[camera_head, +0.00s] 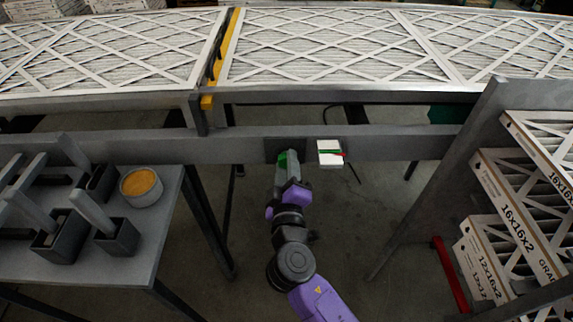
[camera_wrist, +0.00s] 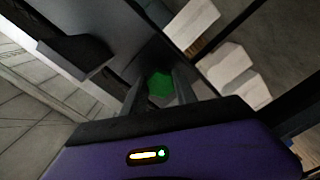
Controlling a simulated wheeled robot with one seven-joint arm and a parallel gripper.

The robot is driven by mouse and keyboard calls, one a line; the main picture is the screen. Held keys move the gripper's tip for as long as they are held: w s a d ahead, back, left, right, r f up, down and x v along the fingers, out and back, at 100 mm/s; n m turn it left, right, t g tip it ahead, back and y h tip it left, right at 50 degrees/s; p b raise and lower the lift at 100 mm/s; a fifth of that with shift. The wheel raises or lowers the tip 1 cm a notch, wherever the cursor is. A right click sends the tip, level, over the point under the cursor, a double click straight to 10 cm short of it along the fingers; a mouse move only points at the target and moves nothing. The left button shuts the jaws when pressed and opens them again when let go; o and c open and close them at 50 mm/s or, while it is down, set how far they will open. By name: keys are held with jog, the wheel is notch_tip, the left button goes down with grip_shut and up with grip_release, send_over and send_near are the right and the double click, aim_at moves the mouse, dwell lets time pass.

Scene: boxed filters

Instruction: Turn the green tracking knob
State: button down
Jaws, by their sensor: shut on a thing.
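The green tracking knob (camera_head: 283,158) is on the dark plate on the grey rail below the conveyor, in the middle of the head view. In the wrist view the knob (camera_wrist: 160,86) shows as a green shape between the two fingers. My gripper (camera_head: 283,166) reaches up to the rail from below, and its fingers (camera_wrist: 157,92) are closed on the knob, one on each side. The gripper hides part of the knob in the head view.
A white box with a green and red mark (camera_head: 330,160) is on the rail just right of the knob. A grey table (camera_head: 150,220) with dark holders and an orange-topped bowl (camera_head: 141,187) stands left. A rack of boxed filters (camera_head: 515,210) stands right. Large filters lie on the conveyor (camera_head: 330,95) above.

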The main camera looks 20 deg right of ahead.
jog(key=shift+n, duration=1.3)
jog(key=c, duration=1)
grip_release()
jog(key=shift+o, duration=0.2)
jog(key=v, duration=0.8)
jog(key=shift+b, duration=0.3)
jog(key=shift+w, duration=0.1)
